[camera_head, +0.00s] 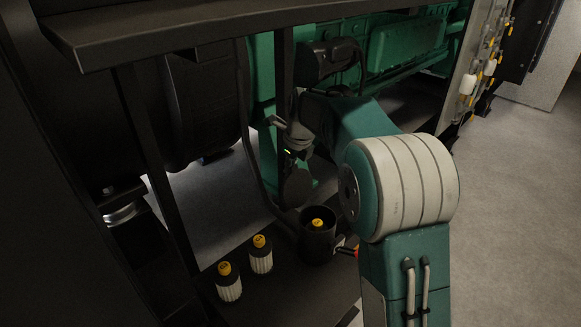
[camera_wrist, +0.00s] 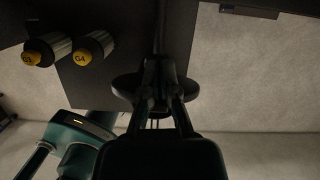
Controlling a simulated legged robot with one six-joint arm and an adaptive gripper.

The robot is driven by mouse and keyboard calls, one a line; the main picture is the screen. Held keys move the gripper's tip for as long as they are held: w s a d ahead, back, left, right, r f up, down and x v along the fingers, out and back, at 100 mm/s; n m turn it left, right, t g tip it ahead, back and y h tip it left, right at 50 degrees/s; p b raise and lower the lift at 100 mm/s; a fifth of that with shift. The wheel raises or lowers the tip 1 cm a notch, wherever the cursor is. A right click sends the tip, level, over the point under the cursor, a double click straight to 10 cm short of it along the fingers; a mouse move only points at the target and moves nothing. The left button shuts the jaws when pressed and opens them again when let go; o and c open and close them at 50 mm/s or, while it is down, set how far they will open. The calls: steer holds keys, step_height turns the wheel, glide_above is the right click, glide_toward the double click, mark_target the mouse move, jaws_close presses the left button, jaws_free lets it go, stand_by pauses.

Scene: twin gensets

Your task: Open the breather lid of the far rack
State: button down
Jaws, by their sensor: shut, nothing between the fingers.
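A black cup-shaped housing (camera_head: 317,240) stands on the dark rack shelf in the head view, its top uncovered. A yellow-capped cartridge (camera_head: 318,224) shows inside it. A dark round disc (camera_head: 297,188), seemingly the breather lid, is raised above the cup's back left. My gripper (camera_head: 293,145) is just above the disc, pointing down, partly hidden among dark parts. In the wrist view my gripper (camera_wrist: 155,80) is shut and empty, with the dark disc (camera_wrist: 125,86) showing on both sides behind the fingers. I cannot tell whether they touch.
Two white cartridges with yellow caps (camera_head: 228,282) (camera_head: 261,255) stand on the shelf (camera_head: 285,295) left of the cup. Black frame posts (camera_head: 155,165) and a green engine (camera_head: 405,45) crowd the space. Open floor (camera_head: 520,200) lies right.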

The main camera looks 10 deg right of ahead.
stand_by(0.4)
steer(key=v, duration=1.1)
steer(key=s+d+r+n+t, duration=0.1)
steer(key=s+r+n, duration=0.3)
steer(key=s+n, duration=0.4)
steer(key=s+d+f+n+t+h, duration=0.1)
steer(key=s+f+n, duration=0.3)
steer(key=s+n, duration=0.5)
steer(key=s+d+f+n+t, duration=0.1)
steer(key=s+f+n, duration=0.4)
steer(key=s+n, duration=0.5)
steer(key=s, duration=0.7)
steer(key=shift+d+f+n+t+h, duration=0.2)
steer(key=shift+d+n+t+h, duration=0.1)
steer(key=shift+d+h, duration=0.1)
steer(key=shift+w, duration=0.1)
